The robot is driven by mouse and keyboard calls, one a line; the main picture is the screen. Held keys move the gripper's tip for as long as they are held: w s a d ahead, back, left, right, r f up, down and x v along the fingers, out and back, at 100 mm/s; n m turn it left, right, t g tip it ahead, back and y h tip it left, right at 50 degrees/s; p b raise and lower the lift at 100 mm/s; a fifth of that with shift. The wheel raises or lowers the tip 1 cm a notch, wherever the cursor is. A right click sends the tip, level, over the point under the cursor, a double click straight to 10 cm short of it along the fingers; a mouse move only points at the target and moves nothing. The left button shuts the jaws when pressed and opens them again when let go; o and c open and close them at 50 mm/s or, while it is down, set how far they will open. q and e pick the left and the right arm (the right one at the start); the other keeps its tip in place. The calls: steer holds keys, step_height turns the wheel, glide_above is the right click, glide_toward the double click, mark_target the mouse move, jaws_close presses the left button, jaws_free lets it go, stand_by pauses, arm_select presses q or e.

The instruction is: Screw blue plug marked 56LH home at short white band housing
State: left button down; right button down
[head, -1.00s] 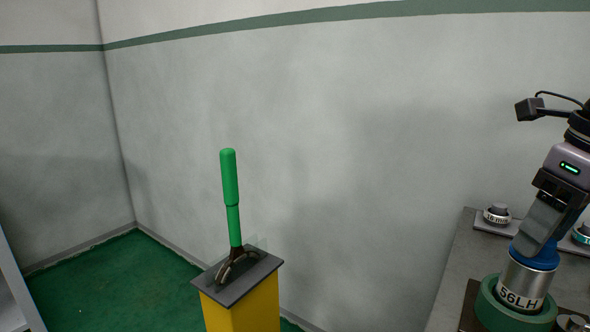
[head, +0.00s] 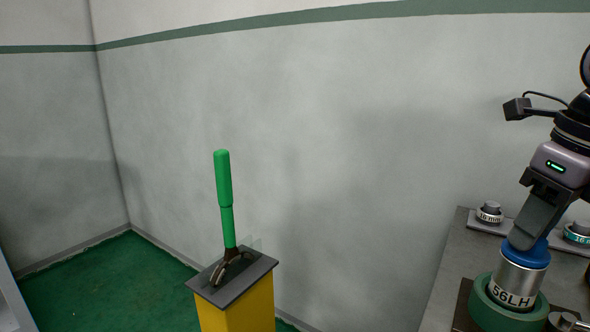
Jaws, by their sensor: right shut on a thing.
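The plug marked 56LH (head: 519,279) has a blue top and a silver body with a white label band. It stands about upright in a green ring-shaped holder (head: 484,308) on the bench at the lower right. My right gripper (head: 525,236) comes down from the upper right and is shut on the plug's blue top. The plug's lower end is hidden inside the green holder. Whether the holder carries a short white band cannot be told. My left gripper is not in view.
A grey bench (head: 446,272) carries small fittings at the back: one labelled 16 mm (head: 489,212) and one with a teal band (head: 577,234). A yellow pedestal (head: 240,309) with a green-handled lever (head: 223,180) stands left of the bench, with a gap between.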

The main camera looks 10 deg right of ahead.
steer(key=shift+w+a+f, duration=0.15)
steer(key=shift+a+f, duration=0.1)
steer(key=shift+f, duration=0.15)
steer(key=shift+r+p, duration=0.1)
steer(key=shift+p, duration=0.2)
steer(key=shift+r+n+p, duration=0.2)
steer(key=shift+n+p, duration=0.5)
steer(key=shift+n, duration=0.2)
steer(key=n+y+p, duration=0.1)
steer(key=n+p, duration=0.2)
steer(key=n, duration=0.1)
steer(key=shift+n+g, duration=0.4)
steer(key=n+p, duration=0.3)
steer(key=n, duration=0.1)
steer(key=shift+g+y, duration=0.3)
steer(key=shift+g, duration=0.1)
steer(key=n+p, duration=0.1)
steer(key=n, duration=0.1)
steer(key=shift+n, duration=0.3)
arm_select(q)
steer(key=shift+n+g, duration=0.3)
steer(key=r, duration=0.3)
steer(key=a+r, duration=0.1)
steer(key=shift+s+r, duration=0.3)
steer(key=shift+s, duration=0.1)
arm_select(e)
steer(key=shift+w+f+n+g, duration=0.15)
steer(key=shift+n+g, duration=0.15)
steer(key=shift+n, duration=0.3)
